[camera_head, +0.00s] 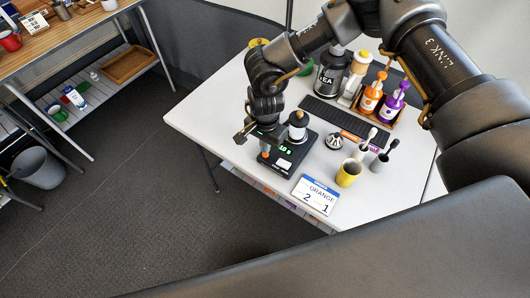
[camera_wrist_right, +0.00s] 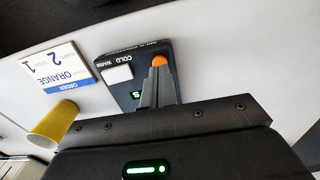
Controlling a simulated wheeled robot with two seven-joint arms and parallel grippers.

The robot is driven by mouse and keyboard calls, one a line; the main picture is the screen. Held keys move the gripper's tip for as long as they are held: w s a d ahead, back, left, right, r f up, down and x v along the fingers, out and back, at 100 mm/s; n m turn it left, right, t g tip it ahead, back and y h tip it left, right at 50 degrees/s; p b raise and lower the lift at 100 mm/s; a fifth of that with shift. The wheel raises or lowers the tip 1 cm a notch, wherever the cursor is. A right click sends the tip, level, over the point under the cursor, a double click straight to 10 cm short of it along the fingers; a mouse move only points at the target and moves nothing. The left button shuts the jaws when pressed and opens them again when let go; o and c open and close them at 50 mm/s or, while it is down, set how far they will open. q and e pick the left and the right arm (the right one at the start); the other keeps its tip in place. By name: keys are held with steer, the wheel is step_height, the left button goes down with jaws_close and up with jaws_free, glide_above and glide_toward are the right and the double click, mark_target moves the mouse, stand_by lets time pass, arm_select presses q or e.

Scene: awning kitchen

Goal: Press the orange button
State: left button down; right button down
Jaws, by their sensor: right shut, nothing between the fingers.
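The orange button (camera_head: 264,154) sits on a black device (camera_head: 283,168) near the front left of the white table, beside a white button (camera_head: 285,163) and a lit green display. My right gripper (camera_head: 247,135) is over the device's left side, pointing down. In the right wrist view, the shut, empty fingers (camera_wrist_right: 158,82) have their tips right at the orange button (camera_wrist_right: 160,60). I cannot tell whether they touch it. The white button (camera_wrist_right: 117,74) lies to its left, by the word COLD. My left gripper is not in view.
The table's left corner (camera_head: 190,115) is clear.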

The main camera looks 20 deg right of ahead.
steer(key=shift+f+b, duration=0.95)
steer(key=shift+r, duration=0.15)
steer(key=shift+r+p, duration=0.55)
steer(key=shift+r, duration=0.35)
step_height(320, 180, up, 10)
steer(key=p, duration=0.5)
stand_by(3.7)
